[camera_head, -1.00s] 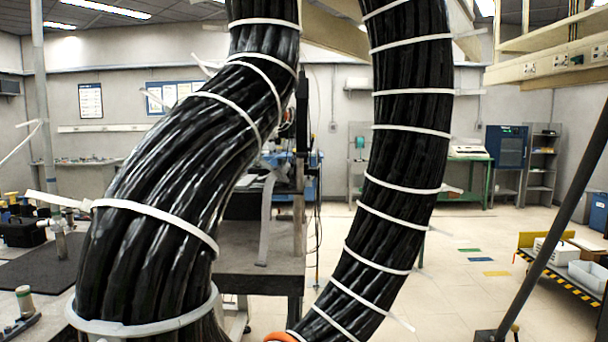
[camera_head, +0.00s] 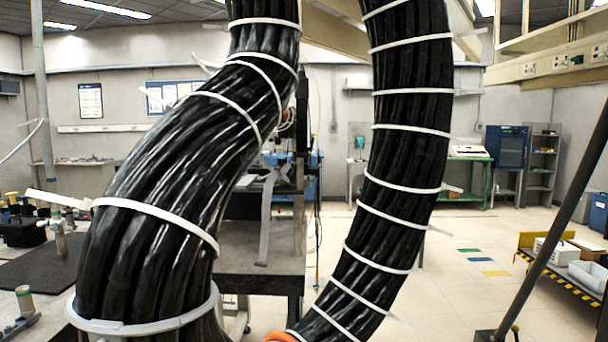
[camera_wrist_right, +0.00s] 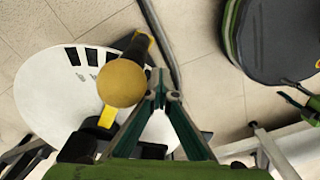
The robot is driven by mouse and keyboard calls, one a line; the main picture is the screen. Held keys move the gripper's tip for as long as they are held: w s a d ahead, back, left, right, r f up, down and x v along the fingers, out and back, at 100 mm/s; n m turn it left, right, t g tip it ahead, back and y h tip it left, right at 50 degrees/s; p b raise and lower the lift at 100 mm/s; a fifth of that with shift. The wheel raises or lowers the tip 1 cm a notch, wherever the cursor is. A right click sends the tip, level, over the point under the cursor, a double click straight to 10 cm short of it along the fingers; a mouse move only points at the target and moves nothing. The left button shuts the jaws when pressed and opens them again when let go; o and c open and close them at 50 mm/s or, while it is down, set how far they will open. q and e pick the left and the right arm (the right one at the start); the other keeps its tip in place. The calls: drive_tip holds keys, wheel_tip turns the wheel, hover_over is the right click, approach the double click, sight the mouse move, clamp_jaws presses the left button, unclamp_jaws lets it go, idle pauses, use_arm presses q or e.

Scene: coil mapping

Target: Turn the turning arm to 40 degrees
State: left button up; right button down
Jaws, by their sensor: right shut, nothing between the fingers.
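The turning arm shows in the right wrist view as a dark bar with a round yellow knob (camera_wrist_right: 122,83) on it. A white disc (camera_wrist_right: 40,95) with several black marks lies beneath it, and a yellow strip (camera_wrist_right: 107,116) shows below the knob. My right gripper (camera_wrist_right: 163,88) has its fingertips together with nothing between them. Its tips are just right of the knob in the picture; I cannot tell whether they touch it. The gripper hides part of the disc. Neither gripper nor the turning arm can be made out in the head view.
A dark round object with a green rim (camera_wrist_right: 270,38) is at the upper right of the wrist view. In the head view a dark table (camera_head: 260,260) stands mid-room, a yellow cart (camera_head: 540,243) at right, and a blue cabinet (camera_head: 507,146) behind. Floor between them is open.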

use_arm(q)
drive_tip(key=shift+f, duration=0.1)
use_arm(e)
drive_tip(key=shift+w+d, duration=0.45)
drive_tip(key=shift+d, duration=0.4)
use_arm(q)
drive_tip(key=shift+f, duration=0.1)
use_arm(e)
drive_tip(key=shift+w+d, duration=0.1)
use_arm(q)
drive_tip(key=shift+d+f+b, duration=0.3)
drive_tip(key=shift+d+b, duration=0.1)
drive_tip(key=shift+b, duration=0.05)
use_arm(e)
drive_tip(key=shift+w+d, duration=0.65)
drive_tip(key=shift+d, duration=0.2)
